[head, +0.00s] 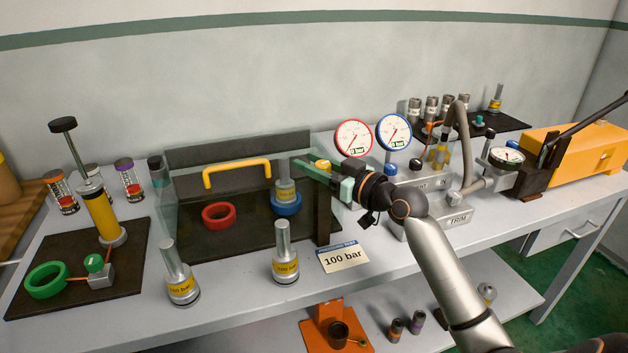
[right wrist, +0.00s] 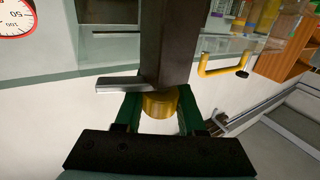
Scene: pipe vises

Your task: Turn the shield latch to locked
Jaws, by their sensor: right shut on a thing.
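The clear shield with a yellow handle (head: 237,172) stands over a dark mat on the bench. A dark post (head: 322,212) stands at its right end. The latch's yellow knob (head: 323,165) is at the top of this post. My right gripper (head: 328,178) has its green fingers at the knob. In the right wrist view the gold knob (right wrist: 160,104) sits between the fingers, which are shut on it. A flat grey bar (right wrist: 120,84) sticks out sideways beside the dark post. I cannot tell which position counts as locked. My left gripper is out of view.
A red ring (head: 219,215) lies behind the shield, beside a steel-topped cylinder on a blue ring (head: 286,205). Two similar cylinders (head: 179,274) (head: 285,255) stand in front, near a "100 bar" card (head: 343,258). Red and blue gauges (head: 353,138) (head: 394,132) stand right of the post.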

